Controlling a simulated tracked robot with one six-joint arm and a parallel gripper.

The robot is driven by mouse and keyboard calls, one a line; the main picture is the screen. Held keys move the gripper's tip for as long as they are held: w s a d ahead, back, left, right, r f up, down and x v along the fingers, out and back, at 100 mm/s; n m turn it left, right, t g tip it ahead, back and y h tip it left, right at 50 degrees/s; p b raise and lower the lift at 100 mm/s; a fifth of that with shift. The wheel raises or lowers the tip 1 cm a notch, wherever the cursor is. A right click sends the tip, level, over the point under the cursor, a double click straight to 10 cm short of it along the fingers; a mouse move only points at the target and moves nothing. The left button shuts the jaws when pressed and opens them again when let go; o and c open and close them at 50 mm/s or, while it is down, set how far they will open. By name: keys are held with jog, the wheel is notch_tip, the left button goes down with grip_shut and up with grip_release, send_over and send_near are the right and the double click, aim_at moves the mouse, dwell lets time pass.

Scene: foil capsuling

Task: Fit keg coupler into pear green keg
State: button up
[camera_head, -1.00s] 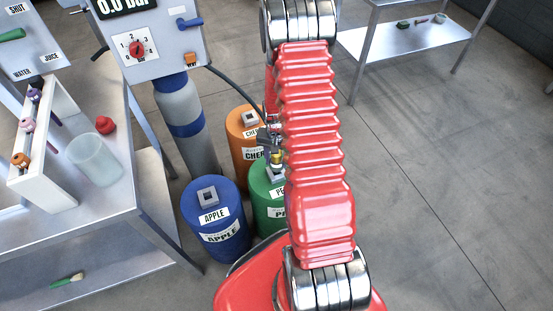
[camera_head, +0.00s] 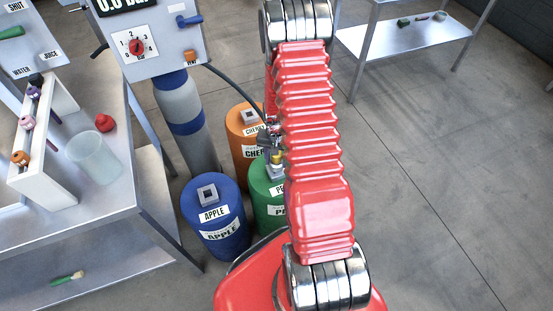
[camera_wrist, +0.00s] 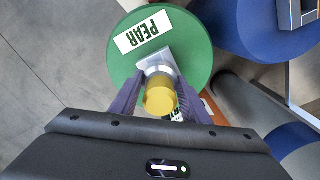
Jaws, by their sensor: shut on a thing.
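The green pear keg (camera_head: 264,201) stands between the blue and orange kegs, partly hidden by my red arm. In the wrist view the pear keg (camera_wrist: 196,42) shows its PEAR label and the square grey fitting (camera_wrist: 153,56) on its top. My gripper (camera_wrist: 152,92) has its two purple fingers closed around the keg coupler (camera_wrist: 160,97), which shows a yellow cylinder. The coupler lines up over the fitting; whether it is seated or just above cannot be told. In the head view the coupler (camera_head: 276,158) sits over the pear keg with a black hose leading to it.
The blue apple keg (camera_head: 218,240) is close at left and the orange cherry keg (camera_head: 243,135) behind. A grey gas cylinder (camera_head: 185,120) stands behind the kegs. A metal table (camera_head: 110,205) is at left. Open floor lies to the right.

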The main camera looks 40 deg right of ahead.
jog(key=shift+f, duration=0.85)
jog(key=o, duration=1.4)
jog(key=shift+o, duration=0.2)
jog(key=shift+r, duration=0.1)
notch_tip(320, 180, up, 14)
jog(key=shift+f, duration=0.25)
dwell(0.5)
